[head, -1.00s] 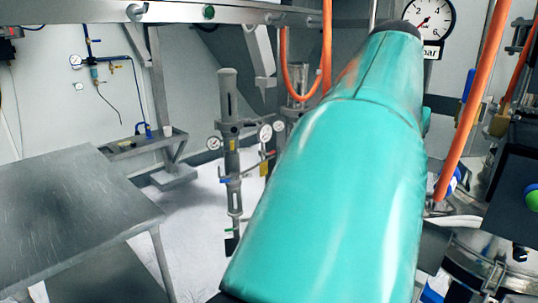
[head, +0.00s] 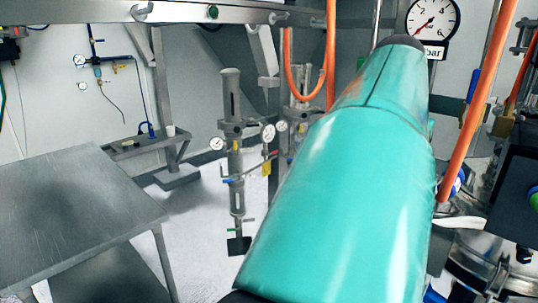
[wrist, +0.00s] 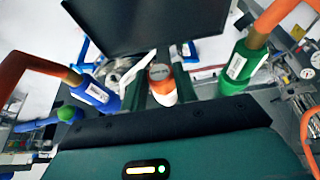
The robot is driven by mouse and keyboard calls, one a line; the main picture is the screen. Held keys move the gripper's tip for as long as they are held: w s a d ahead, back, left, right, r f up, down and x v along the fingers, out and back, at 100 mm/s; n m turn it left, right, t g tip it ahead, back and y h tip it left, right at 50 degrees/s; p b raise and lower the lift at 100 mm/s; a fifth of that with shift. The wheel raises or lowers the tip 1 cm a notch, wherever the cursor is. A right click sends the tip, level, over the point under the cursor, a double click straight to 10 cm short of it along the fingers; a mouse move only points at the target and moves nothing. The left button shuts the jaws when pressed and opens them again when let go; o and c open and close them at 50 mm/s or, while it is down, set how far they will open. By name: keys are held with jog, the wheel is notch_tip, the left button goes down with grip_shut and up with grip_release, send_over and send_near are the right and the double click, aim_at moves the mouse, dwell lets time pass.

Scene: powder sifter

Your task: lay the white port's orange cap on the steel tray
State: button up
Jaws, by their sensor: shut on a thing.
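In the wrist view, my gripper (wrist: 161,82) has its two dark fingers on either side of an orange cap (wrist: 160,87) with a grey, lettered round face. The gripper is shut on this cap. A white part (wrist: 166,100) shows directly against the orange, between the fingers; I cannot tell whether the cap is seated on the white port or apart from it. In the head view, my teal-covered arm hides the gripper and the cap. I cannot pick out the steel tray for certain.
In the wrist view, a blue fitting (wrist: 91,92) on the left and a green fitting (wrist: 243,68) on the right flank the gripper, with orange hoses. A dark panel (wrist: 125,25) lies beyond. In the head view, a bare steel table (head: 75,205) stands left.

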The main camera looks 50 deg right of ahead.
grip_shut()
jog(key=shift+a, duration=0.3)
jog(key=shift+w+a, duration=0.2)
jog(key=shift+a, duration=1.6)
